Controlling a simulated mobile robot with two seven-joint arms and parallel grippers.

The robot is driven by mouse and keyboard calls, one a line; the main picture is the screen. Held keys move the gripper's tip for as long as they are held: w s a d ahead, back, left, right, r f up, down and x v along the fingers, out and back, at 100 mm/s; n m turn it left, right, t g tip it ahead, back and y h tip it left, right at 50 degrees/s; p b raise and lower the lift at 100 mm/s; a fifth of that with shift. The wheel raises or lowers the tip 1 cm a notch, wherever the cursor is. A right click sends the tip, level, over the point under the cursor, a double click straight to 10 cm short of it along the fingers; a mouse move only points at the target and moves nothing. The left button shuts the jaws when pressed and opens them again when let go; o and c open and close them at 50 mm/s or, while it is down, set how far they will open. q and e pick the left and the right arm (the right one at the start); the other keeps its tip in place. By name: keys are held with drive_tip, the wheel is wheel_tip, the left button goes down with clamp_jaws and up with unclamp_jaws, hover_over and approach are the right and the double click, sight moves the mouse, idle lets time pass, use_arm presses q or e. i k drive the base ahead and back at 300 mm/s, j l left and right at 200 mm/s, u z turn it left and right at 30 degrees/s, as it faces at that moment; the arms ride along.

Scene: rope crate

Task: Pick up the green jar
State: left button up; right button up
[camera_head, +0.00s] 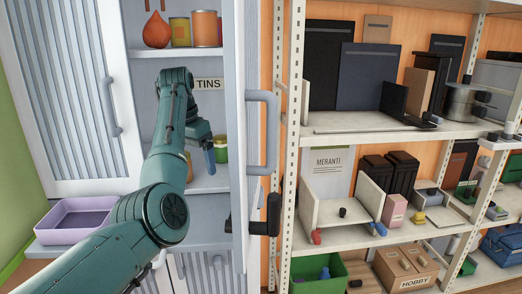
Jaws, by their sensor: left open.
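A small green jar (222,143) with a yellowish lower part stands on the middle shelf of the open cabinet, just right of my left gripper. My left gripper (210,161) points down in front of that shelf. It is open, with a blue fingertip showing; the other finger is largely hidden. I see no object held in it. Another yellowish container (188,165) shows partly behind my left arm. My right gripper is not in view.
The open cabinet door (262,120) with its grey handle stands close on the right. Tins (205,28) and an orange vessel (156,30) are on the upper shelf. A purple tray (85,215) sits lower left. A loaded metal rack (400,130) fills the right.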

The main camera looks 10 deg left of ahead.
sight(220, 141)
drive_tip(key=i+j+z, duration=0.1)
drive_tip(key=i+j, duration=0.2)
drive_tip(key=i, duration=0.15)
drive_tip(key=i+j+z, duration=0.1)
drive_tip(key=i+j, duration=0.25)
drive_tip(key=i, duration=0.1)
